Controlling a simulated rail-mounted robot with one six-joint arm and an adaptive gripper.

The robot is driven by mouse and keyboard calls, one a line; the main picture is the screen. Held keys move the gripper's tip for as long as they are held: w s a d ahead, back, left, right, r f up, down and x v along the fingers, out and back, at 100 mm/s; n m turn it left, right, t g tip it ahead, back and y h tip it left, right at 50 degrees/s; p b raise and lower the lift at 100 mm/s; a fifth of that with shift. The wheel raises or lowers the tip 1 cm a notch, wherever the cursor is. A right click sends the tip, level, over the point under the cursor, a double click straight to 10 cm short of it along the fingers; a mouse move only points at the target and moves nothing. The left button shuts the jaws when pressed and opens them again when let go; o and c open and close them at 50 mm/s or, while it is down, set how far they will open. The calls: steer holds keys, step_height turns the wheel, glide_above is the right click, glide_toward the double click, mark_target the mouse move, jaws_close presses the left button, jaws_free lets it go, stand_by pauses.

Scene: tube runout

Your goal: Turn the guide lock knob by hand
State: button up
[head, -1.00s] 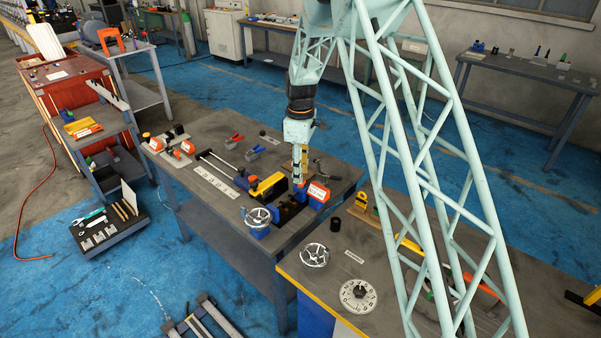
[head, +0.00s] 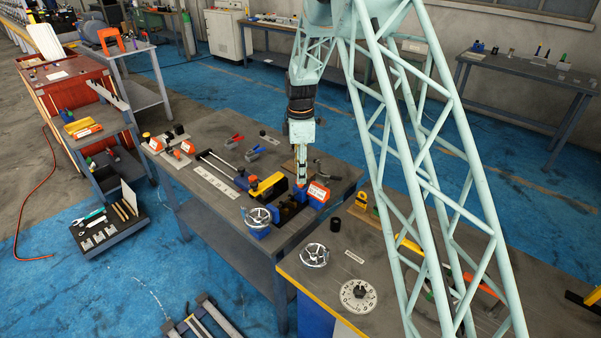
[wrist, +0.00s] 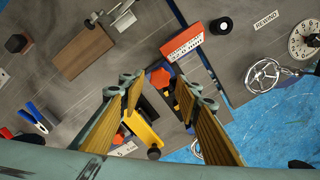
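An orange-red knob with flat sides (wrist: 161,78) shows in the wrist view, beside a red sign block (wrist: 183,43) whose print I cannot read. I take it for the guide lock knob. My gripper (wrist: 160,92) is open, one finger on either side of the knob in the picture. No contact shows, and I cannot tell the height gap. In the head view my gripper (head: 301,184) points down over the bench, just left of the orange sign block (head: 318,191). The knob is hard to make out there.
A yellow block (wrist: 139,128) lies close below the knob in the wrist view. A handwheel (head: 257,217) stands at the bench's front edge. A second handwheel (head: 314,255) and a dial (head: 358,296) are on the nearer bench. Pliers (head: 255,152) lie behind my gripper.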

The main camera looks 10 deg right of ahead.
steer(key=shift+f+b, duration=0.45)
steer(key=shift+f, duration=0.55)
steer(key=shift+c, duration=0.4)
steer(key=c, duration=0.6)
steer(key=shift+c, duration=0.2)
steer(key=shift+m, duration=1.6)
steer(key=o, duration=0.8)
